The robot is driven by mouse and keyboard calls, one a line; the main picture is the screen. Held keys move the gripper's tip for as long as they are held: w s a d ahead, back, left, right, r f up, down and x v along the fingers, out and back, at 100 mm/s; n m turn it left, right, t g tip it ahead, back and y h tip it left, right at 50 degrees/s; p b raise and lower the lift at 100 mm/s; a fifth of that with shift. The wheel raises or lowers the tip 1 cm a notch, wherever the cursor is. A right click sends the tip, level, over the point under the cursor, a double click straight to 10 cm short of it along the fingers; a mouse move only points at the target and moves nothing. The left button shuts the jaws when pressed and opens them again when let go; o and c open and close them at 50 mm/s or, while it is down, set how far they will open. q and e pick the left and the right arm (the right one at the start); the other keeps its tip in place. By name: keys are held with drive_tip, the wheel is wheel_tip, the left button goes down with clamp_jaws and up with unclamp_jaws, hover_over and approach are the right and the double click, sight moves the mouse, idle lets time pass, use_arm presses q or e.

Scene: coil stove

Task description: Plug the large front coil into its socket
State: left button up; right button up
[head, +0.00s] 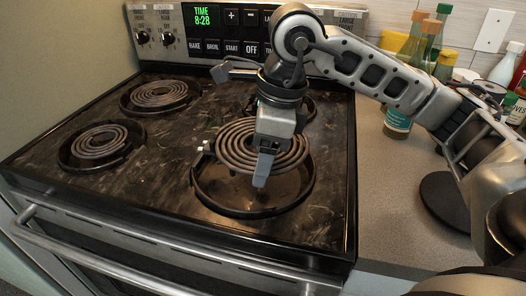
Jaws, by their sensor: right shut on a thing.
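The large front coil (236,146) is a grey spiral over the round drip pan (231,207) at the front right of the stove. It appears raised above the pan and set toward its back edge. A light terminal end (205,147) sticks out at the coil's left side. My right gripper (261,178) points down in front of the coil and is shut on it. The socket cannot be made out. My left gripper is not in view.
Two coils sit at left, one at the back (159,94) and one in front (98,141). My arm partly hides the back right burner (305,106). Bottles (396,121) and a dark round mat (446,199) stand on the right counter (385,215). The oven handle (90,262) runs along the front.

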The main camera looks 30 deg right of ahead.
drive_tip(key=shift+s+d+b+x, duration=0.1)
drive_tip(key=shift+d+b+x, duration=0.05)
drive_tip(key=shift+b+x, duration=0.6)
drive_tip(key=shift+s+d+b+x, duration=0.1)
drive_tip(key=shift+b+x, duration=0.6)
drive_tip(key=shift+x, duration=0.1)
drive_tip(key=shift+s+d+b+x, duration=0.1)
drive_tip(key=shift+d+b+x, duration=0.05)
drive_tip(key=shift+b+x, duration=0.6)
drive_tip(key=shift+f, duration=0.1)
drive_tip(key=shift+w+a, duration=0.6)
drive_tip(key=shift+w, duration=0.1)
drive_tip(key=shift+f+b, duration=0.1)
drive_tip(key=shift+b, duration=0.25)
idle(0.6)
drive_tip(key=o, duration=1.3)
drive_tip(key=shift+o, duration=0.2)
